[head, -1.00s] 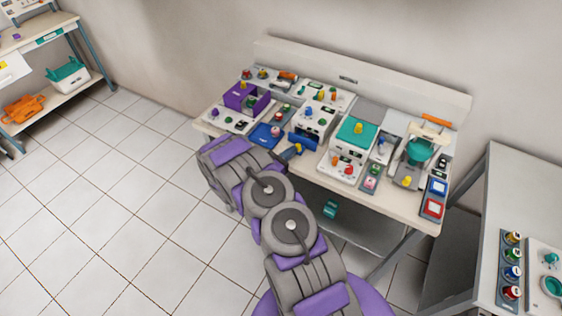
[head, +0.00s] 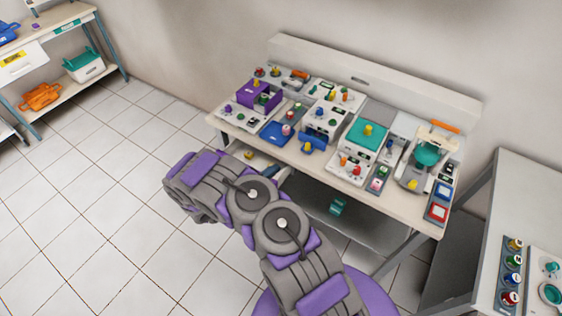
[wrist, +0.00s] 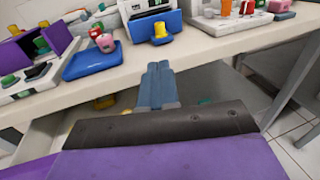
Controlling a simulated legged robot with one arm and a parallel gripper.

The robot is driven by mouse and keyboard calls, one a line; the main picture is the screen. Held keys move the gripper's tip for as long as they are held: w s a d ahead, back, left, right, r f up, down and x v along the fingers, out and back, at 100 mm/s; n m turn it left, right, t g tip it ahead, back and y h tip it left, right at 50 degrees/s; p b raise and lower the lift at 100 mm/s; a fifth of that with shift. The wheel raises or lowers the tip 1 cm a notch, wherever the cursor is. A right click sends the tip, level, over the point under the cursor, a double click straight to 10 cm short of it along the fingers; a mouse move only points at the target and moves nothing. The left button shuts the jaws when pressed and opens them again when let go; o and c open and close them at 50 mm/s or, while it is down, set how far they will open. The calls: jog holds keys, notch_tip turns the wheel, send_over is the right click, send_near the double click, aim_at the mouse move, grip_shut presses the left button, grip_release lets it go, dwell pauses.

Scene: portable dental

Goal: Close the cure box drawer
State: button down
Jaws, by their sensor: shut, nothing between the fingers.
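The cure box appears to be the white box (head: 322,118) in the middle of the bench, with a blue drawer front (head: 314,141) low on its near side. In the wrist view the blue drawer (wrist: 152,24) has a yellow handle (wrist: 160,32) and faces me near the bench's front edge. I cannot tell whether a small gap remains behind its front. My gripper (wrist: 158,72) is shut and empty, with its blue-grey fingers pointing toward the drawer. It is apart from the handle, below and in front of the bench edge. My arm largely hides the gripper in the head view.
A blue tray (wrist: 92,60) and a purple open box (head: 258,95) lie left of the cure box. A teal-topped box (head: 366,136) stands to its right. The bench's front edge (wrist: 225,48) lies ahead, with a lower shelf (head: 350,222) beneath.

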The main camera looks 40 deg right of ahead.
notch_tip(320, 180, up, 3)
jog(key=y+p, duration=0.1)
jog(key=p, duration=0.2)
jog(key=y, duration=0.2)
send_near(311, 141)
jog(key=shift+s+d+f+p, duration=0.2)
jog(key=shift+d+f, duration=0.15)
jog(key=shift+f, duration=0.25)
jog(key=shift+s+d+f+p, duration=0.1)
jog(key=shift+d+f+p, duration=0.1)
jog(key=shift+d+f, duration=0.25)
jog(key=shift+w+d, duration=0.1)
jog(key=shift+d, duration=0.3)
jog(key=d, duration=0.1)
jog(key=w+d+b, duration=0.1)
jog(key=d, duration=0.1)
jog(key=shift+w+d, duration=0.15)
jog(key=shift+w, duration=0.1)
jog(key=shift+r, duration=0.1)
